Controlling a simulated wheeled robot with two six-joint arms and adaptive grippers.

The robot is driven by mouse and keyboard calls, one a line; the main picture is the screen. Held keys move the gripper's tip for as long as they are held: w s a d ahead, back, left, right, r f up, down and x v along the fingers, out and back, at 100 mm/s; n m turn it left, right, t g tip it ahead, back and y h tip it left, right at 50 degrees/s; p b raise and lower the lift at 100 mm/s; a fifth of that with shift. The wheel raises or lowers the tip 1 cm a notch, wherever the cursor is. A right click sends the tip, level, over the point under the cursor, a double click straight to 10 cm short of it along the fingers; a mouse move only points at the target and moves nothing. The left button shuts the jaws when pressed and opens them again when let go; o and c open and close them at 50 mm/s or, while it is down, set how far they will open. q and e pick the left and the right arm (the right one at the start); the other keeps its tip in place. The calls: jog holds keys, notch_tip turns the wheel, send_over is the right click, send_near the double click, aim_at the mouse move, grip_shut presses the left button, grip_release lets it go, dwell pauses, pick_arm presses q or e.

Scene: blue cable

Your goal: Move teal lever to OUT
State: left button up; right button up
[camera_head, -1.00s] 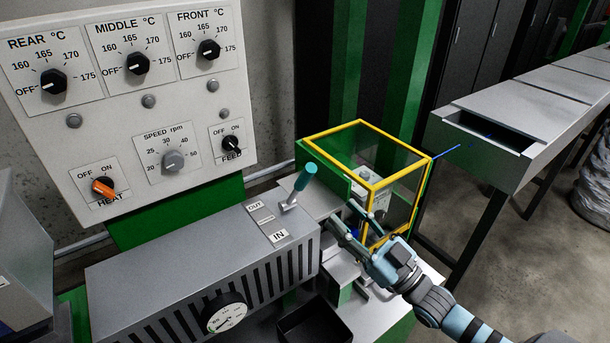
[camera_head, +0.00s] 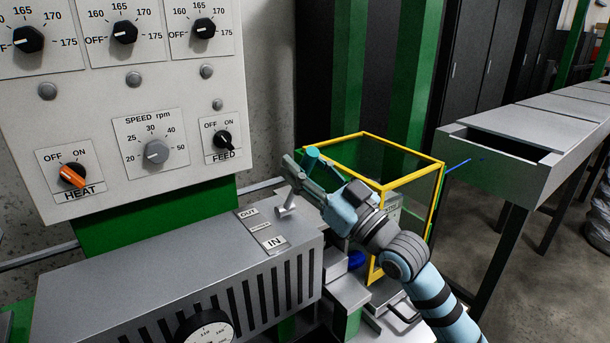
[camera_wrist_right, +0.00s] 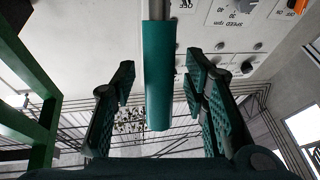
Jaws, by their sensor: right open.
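The teal lever (camera_head: 314,152) stands tilted on the top of the grey housing, beside the OUT label (camera_head: 248,213) and the IN label (camera_head: 274,243). Its metal shaft (camera_head: 287,208) shows below my right gripper, and the middle of the lever is partly hidden by the fingers. My right gripper (camera_head: 300,174) is open at the lever. In the right wrist view the teal handle (camera_wrist_right: 158,75) stands between the two spread fingers, with a visible gap on both sides. Contact is not visible. My left gripper is not in view.
The control panel (camera_head: 110,165) with its knobs rises behind the housing (camera_head: 170,275). A yellow-framed clear guard (camera_head: 405,180) stands just right of and behind my right gripper. A blue cable (camera_head: 460,164) runs from it towards the grey trough (camera_head: 510,160).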

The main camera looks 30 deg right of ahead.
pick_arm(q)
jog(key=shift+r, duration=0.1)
pick_arm(e)
grip_shut()
jog(key=shift+r, duration=0.1)
